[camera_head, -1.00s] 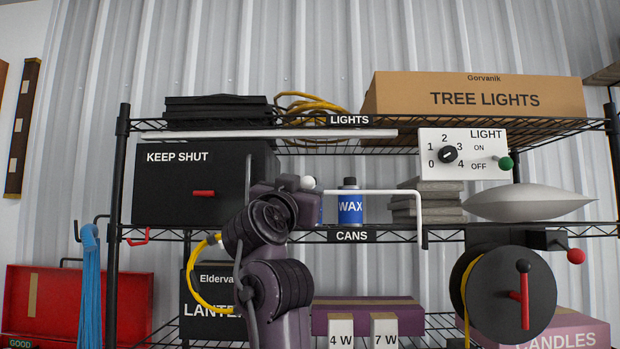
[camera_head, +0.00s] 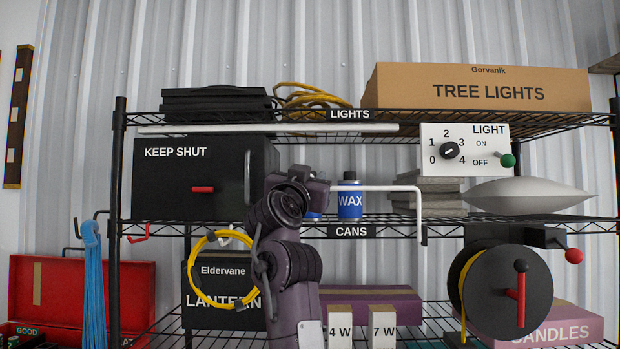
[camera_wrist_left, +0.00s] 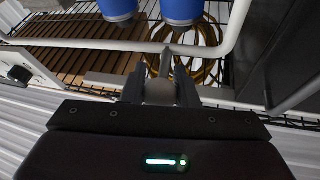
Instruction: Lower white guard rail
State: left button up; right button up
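The white guard rail (camera_head: 385,188) runs level across the front of the middle shelf, in front of the WAX bottle, and bends down at its right end. In the left wrist view the rail (camera_wrist_left: 110,45) crosses beyond the fingers. My right gripper is in neither view.
The WAX bottle (camera_head: 350,197) stands right behind the rail. The KEEP SHUT box (camera_head: 190,180) is left of the gripper. A yellow cable loop (camera_head: 200,285) hangs by my arm. A light panel (camera_head: 465,150) and a reel (camera_head: 500,290) are to the right.

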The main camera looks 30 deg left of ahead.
pick_arm(q)
grip_shut()
jog(key=shift+f, duration=0.1)
